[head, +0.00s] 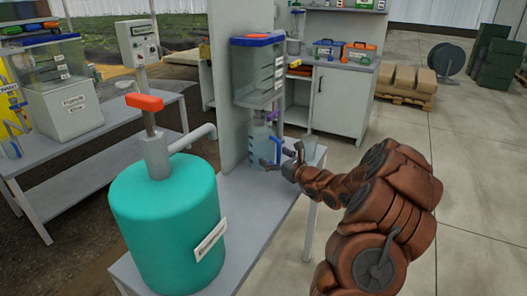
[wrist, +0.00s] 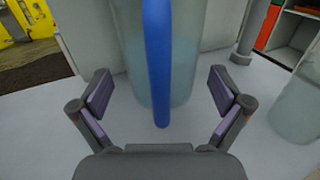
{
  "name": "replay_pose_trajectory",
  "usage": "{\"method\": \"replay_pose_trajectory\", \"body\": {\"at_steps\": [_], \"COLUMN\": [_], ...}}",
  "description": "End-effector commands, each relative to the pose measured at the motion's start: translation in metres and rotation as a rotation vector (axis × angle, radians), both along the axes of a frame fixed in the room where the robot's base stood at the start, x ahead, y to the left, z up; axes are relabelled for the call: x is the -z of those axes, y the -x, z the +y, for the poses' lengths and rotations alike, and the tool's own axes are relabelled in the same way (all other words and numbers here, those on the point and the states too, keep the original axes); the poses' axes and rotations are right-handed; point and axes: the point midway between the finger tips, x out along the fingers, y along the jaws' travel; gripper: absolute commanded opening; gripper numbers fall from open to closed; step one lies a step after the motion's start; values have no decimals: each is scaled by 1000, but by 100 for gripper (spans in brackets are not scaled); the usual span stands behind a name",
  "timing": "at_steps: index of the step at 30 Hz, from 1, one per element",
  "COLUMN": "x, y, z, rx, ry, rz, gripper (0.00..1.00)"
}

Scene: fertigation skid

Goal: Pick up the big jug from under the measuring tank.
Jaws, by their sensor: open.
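The big jug (head: 258,136) is translucent with a blue handle and stands upright on the grey bench under the measuring tank (head: 258,75), a clear tank with a blue lid. In the wrist view the jug's body (wrist: 184,60) and its upright blue handle (wrist: 157,62) fill the middle. My gripper (head: 273,160) is at the handle side of the jug. In the wrist view the open fingers (wrist: 161,88) are spread left and right of the handle, with visible gaps on both sides. The jug's top is out of the wrist view.
A smaller translucent jug (wrist: 298,105) stands to the right on the bench, close to my gripper. A grey upright panel (head: 232,110) is behind and left of the big jug. A large teal tank (head: 165,235) with an orange-handled valve stands at the bench's near left.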

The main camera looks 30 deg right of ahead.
Motion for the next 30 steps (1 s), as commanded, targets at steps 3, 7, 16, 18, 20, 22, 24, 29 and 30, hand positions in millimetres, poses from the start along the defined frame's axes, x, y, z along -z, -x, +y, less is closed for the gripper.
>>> {"method": "replay_pose_trajectory", "body": {"at_steps": [3,7,16,18,20,22,24,29,30], "x": [1,1,1,1,1,1,1,1,1], "y": [-14,-23,-24,-24,-24,-24,-24,-24,-24], "z": [2,2,2,2,2,2,2,2,2], "rx": [-1,2,3,3,3,3,3,3,3], "ry": [2,1,-1,-1,-1,-1,0,-1,-1], "rz": [2,1,0,0,0,0,0,1,0], "gripper": [100,100,97,90,83,76,69,52,48]}}
